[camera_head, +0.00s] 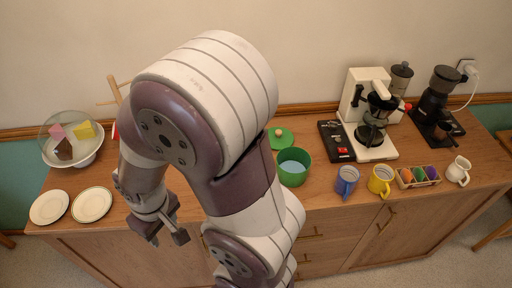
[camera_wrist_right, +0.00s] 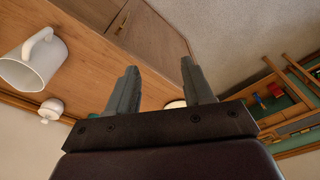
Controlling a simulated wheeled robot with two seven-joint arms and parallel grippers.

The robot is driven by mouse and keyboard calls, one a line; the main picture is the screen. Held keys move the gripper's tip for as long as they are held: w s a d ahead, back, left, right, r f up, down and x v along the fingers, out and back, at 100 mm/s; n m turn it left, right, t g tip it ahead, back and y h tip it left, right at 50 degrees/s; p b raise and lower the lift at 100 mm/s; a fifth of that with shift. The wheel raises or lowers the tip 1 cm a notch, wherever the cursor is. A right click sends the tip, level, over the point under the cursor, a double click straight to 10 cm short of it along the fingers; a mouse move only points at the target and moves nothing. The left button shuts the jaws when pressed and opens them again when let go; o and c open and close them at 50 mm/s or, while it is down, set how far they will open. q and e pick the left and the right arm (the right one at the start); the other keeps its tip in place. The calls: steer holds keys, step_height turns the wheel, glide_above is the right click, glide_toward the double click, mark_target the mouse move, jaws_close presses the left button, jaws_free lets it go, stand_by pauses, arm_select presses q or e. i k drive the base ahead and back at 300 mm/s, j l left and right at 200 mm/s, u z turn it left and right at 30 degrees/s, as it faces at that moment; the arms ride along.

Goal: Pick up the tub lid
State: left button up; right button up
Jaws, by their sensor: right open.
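The green tub lid (camera_head: 281,136) with a pale round knob lies on the cabinet top. It is just behind the open green tub (camera_head: 296,181), which has pale blue inside, and my arm is close to its left side. My right gripper (camera_head: 167,238) is left of the tub and lid in the head view, near the cabinet's front edge, pointing down. In the right wrist view my right gripper (camera_wrist_right: 159,66) is open, with nothing between its fingertips. I cannot make out the lid in that view. My left gripper is not in view.
My arm hides the middle of the cabinet top (camera_head: 315,198). Two plates (camera_head: 92,204) and a cake stand (camera_head: 84,157) are left. A coffee machine (camera_head: 378,151), blue mug (camera_head: 346,182) and yellow mug (camera_head: 380,182) are right. A white mug (camera_wrist_right: 32,66) shows in the wrist view.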

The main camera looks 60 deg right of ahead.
mark_target(280, 138)
steer(key=z, duration=2.45)
steer(key=i+l, duration=0.2)
steer(key=l, duration=0.15)
steer(key=i+l+u, duration=0.1)
steer(key=l, duration=0.25)
steer(key=i+l, duration=0.25)
steer(key=l, duration=0.15)
steer(key=i+l+u, duration=0.15)
steer(key=l, duration=0.2)
steer(key=i+l, duration=0.15)
steer(key=l, duration=0.25)
